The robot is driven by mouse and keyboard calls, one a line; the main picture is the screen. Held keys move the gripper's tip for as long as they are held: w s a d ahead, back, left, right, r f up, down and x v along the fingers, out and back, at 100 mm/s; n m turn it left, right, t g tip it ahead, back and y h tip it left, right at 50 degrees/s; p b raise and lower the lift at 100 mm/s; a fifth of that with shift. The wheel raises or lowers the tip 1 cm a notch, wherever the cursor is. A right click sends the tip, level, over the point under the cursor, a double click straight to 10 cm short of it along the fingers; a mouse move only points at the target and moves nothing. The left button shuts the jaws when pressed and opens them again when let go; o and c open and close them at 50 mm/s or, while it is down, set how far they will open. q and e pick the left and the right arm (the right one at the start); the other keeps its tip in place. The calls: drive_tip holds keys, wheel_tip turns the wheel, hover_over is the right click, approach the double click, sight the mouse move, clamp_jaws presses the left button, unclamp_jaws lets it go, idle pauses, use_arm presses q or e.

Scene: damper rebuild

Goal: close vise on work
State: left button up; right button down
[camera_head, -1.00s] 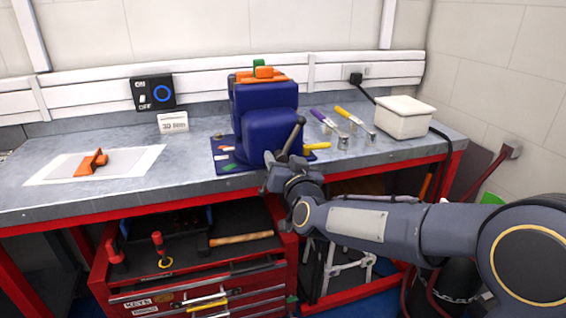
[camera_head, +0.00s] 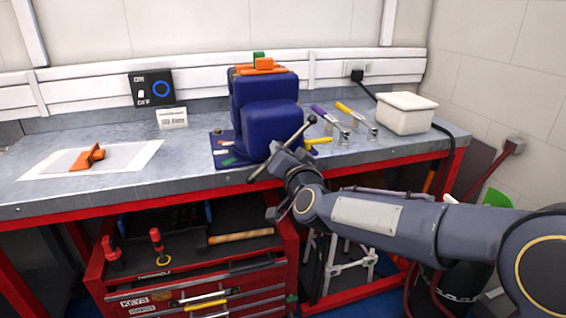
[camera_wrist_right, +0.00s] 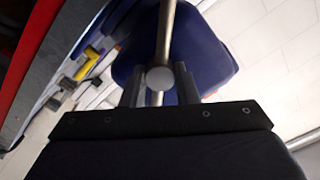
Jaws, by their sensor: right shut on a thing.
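The blue vise (camera_head: 268,125) stands on the workbench near its front edge. An orange piece with a green part (camera_head: 264,65) sits at the top of the vise; I cannot tell how tightly the jaws hold it. The grey bar handle (camera_head: 299,132) at the vise's front is tilted, its upper end to the right and its lower end to the left. My right gripper (camera_head: 279,160) is shut on this handle. In the right wrist view the bar (camera_wrist_right: 166,35) passes between the fingers (camera_wrist_right: 160,90), with the vise (camera_wrist_right: 205,55) behind. My left gripper is out of view.
Purple- and yellow-handled tools (camera_head: 345,112) and a white box (camera_head: 407,113) are right of the vise. An orange part (camera_head: 88,158) lies on a white sheet (camera_head: 130,160) at left. A red tool cabinet (camera_head: 195,285) with an open drawer stands below.

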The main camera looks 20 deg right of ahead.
drive_tip(key=shift+f, duration=0.1)
drive_tip(key=c, duration=1.5)
unclamp_jaws()
drive_tip(key=o, duration=0.4)
drive_tip(key=shift+s, duration=0.1)
drive_tip(key=shift+s, duration=0.1)
drive_tip(key=s+p, duration=0.1)
drive_tip(key=s, duration=0.6)
drive_tip(key=shift+s+d, duration=0.15)
drive_tip(key=shift+s, duration=0.2)
